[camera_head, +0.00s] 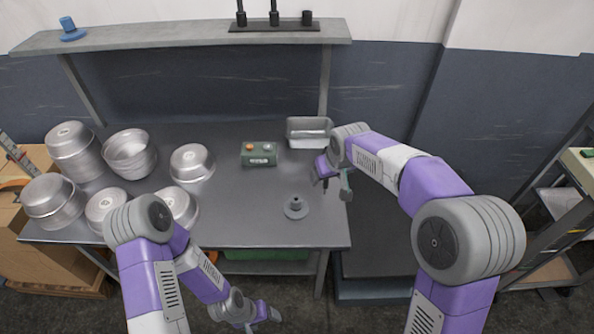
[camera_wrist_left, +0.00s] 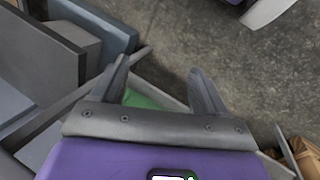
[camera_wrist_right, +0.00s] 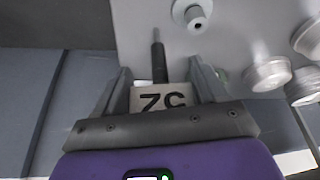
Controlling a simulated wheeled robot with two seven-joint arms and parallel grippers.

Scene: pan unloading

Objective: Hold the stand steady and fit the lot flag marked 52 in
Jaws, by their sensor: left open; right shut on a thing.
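The stand (camera_head: 296,207), a small grey round base with a short upright socket, sits on the table near its front right. It also shows at the top of the right wrist view (camera_wrist_right: 193,14). My right gripper (camera_head: 325,179) is shut on the lot flag (camera_wrist_right: 160,98), whose marking reads upside down there, consistent with 52. The flag's dark stem (camera_wrist_right: 158,58) points away from the jaws. The flag is right of the stand and apart from it. My left gripper (camera_head: 272,314) is open and empty, low in front of the table, away from the stand.
Several round metal pans (camera_head: 192,163) fill the table's left side. A green button box (camera_head: 259,155) and a loaf tin (camera_head: 309,132) stand behind the stand. A shelf (camera_head: 180,36) spans the back. The table (camera_head: 240,215) is clear around the stand.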

